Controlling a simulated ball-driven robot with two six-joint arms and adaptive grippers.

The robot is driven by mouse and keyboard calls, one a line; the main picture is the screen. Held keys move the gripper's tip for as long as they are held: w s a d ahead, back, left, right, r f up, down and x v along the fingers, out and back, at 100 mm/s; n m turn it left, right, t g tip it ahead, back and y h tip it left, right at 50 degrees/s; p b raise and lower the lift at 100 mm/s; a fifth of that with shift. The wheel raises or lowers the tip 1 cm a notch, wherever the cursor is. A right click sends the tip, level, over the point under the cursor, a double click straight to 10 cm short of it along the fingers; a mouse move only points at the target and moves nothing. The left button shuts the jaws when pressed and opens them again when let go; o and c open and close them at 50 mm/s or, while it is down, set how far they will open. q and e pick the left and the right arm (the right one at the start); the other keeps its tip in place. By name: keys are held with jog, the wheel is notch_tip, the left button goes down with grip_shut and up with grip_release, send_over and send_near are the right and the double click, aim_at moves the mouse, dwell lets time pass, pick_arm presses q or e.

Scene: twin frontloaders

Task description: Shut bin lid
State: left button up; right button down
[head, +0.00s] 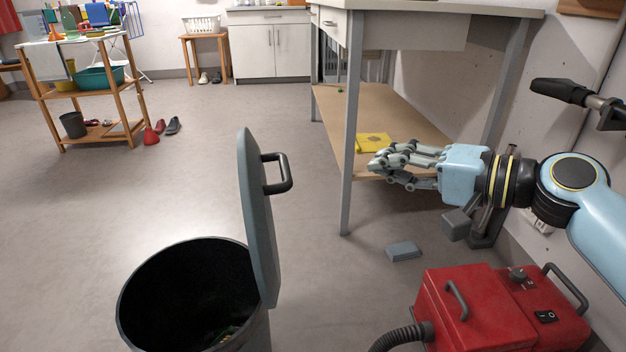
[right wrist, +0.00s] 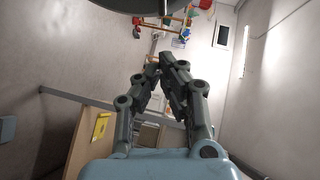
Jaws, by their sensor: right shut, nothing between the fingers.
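The round dark bin (head: 190,290) stands on the floor at the lower middle of the head view, its mouth open. Its grey lid (head: 256,215) stands upright on the right side of the rim, with a black handle (head: 284,174) facing right. A little unclear stuff shows at the bottom of the bin. My right gripper (head: 378,164) is shut and empty, to the right of the lid and apart from it, pointing left. Its closed fingers (right wrist: 160,62) also show in the right wrist view. My left gripper is not in view.
A red machine (head: 480,305) with a black hose stands at the lower right. A workbench (head: 346,130) with a low shelf holding a yellow item (head: 373,142) is behind my right gripper. A small grey block (head: 403,251) lies on the floor. The floor left of the bin is clear.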

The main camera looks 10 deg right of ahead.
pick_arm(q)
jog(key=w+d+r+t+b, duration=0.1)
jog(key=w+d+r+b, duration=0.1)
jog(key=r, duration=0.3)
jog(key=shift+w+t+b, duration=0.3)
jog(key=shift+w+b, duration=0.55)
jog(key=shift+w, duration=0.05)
pick_arm(e)
jog(key=s+a+x, duration=0.1)
jog(key=s+x, duration=0.1)
jog(key=x, duration=1)
jog(key=shift+a+f, duration=0.2)
jog(key=shift+a, duration=0.3)
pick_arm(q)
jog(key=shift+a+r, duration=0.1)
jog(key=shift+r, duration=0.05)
pick_arm(e)
jog(key=shift+w, duration=0.1)
